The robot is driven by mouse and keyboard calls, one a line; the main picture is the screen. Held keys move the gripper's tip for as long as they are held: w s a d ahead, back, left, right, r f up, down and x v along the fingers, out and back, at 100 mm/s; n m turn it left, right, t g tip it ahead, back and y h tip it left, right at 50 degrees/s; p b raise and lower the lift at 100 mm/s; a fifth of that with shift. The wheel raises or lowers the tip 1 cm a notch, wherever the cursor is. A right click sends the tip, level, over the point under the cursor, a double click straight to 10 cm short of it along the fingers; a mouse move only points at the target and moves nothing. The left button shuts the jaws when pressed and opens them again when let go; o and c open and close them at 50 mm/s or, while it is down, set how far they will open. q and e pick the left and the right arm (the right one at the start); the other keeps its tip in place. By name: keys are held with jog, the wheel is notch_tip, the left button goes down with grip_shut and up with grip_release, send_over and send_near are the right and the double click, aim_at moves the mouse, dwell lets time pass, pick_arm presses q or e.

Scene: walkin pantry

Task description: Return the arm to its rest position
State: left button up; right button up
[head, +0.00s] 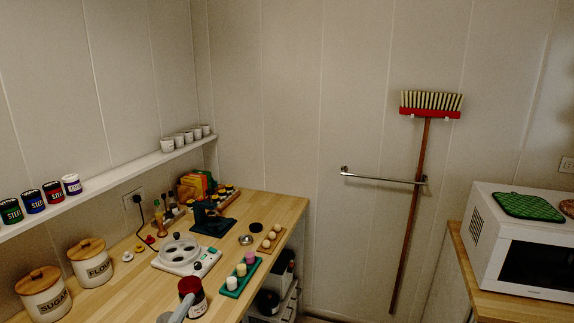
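Neither of my grippers can be made out in the head view, and no arm is clearly visible. The wooden counter (277,205) runs along the left wall. A white appliance with round wells (180,254) stands on it.
Sugar (44,299) and flour (93,270) canisters stand at the left. A green tray (233,291) with small cups and a wooden egg holder (264,250) lie near the counter's front edge. A microwave (520,255) stands on the right counter. A broom (417,190) hangs behind a wall rail.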

pick_arm(q)
jog(key=s+a+f+n+g+y, duration=0.35)
jog(key=s+f+n+g, duration=0.2)
jog(key=f, duration=0.45)
jog(key=s+a+f+n+g, duration=0.25)
jog(key=s+f+g, duration=0.3)
jog(key=s, duration=0.35)
jog(key=s+a+f+n+g, duration=0.1)
jog(key=s+f+n+g, duration=0.3)
jog(key=s+f, duration=0.4)
notch_tip(320, 180, down, 35)
jog(key=s+g+b, duration=0.1)
jog(key=s+b, duration=0.1)
jog(key=b, duration=0.3)
jog(key=s+a+f+b, duration=0.1)
jog(key=s+f+b, duration=0.1)
jog(key=s+f, duration=0.7)
jog(key=s+a+f+g+b, duration=0.1)
jog(key=s+f+b, duration=0.1)
jog(key=s+f, duration=0.8)
notch_tip(320, 180, down, 6)
jog(key=shift+a+b, duration=0.4)
jog(key=shift+h, duration=0.25)
